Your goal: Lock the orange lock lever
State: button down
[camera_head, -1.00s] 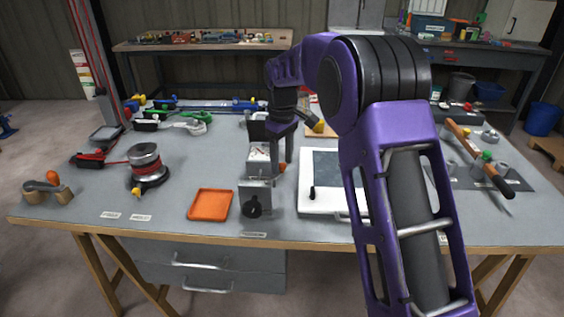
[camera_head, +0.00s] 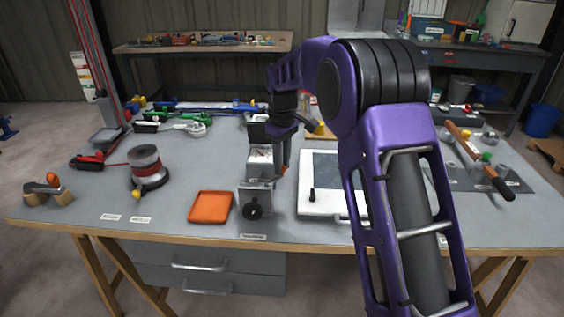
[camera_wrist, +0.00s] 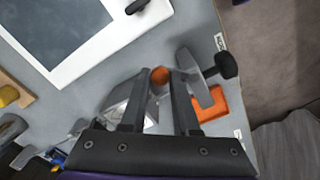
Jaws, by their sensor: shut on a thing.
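The orange lock lever (camera_wrist: 159,75) shows its round tip between the two dark fingers of my gripper (camera_wrist: 160,82) in the wrist view. My gripper is shut on it. In the head view only a small bit of the orange lever (camera_head: 284,168) shows at the right side of a grey metal fixture (camera_head: 257,197) with a black knob on its front. My gripper (camera_head: 284,155) hangs there, pointing down beside the fixture. The lower part of the lever is hidden by the fingers.
An orange tray (camera_head: 210,207) lies left of the fixture. A white-framed panel with a black handle (camera_head: 318,208) lies close on the right. A cable spool (camera_head: 146,165) stands farther left. The front table edge is close to the fixture.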

jog(key=shift+s+d+m+p, duration=0.2)
jog(key=shift+s+m+p, duration=0.45)
jog(key=shift+m, duration=1.1)
jog(key=shift+s+d+m+p, duration=0.35)
jog(key=shift+s+m, duration=0.45)
jog(key=shift+m, duration=1)
jog(key=shift+s+d+m+p, duration=0.1)
jog(key=shift+s+m+p, duration=0.6)
jog(key=shift+m, duration=1.05)
jog(key=shift+s, duration=0.1)
jog(key=c, duration=0.7)
grip_release()
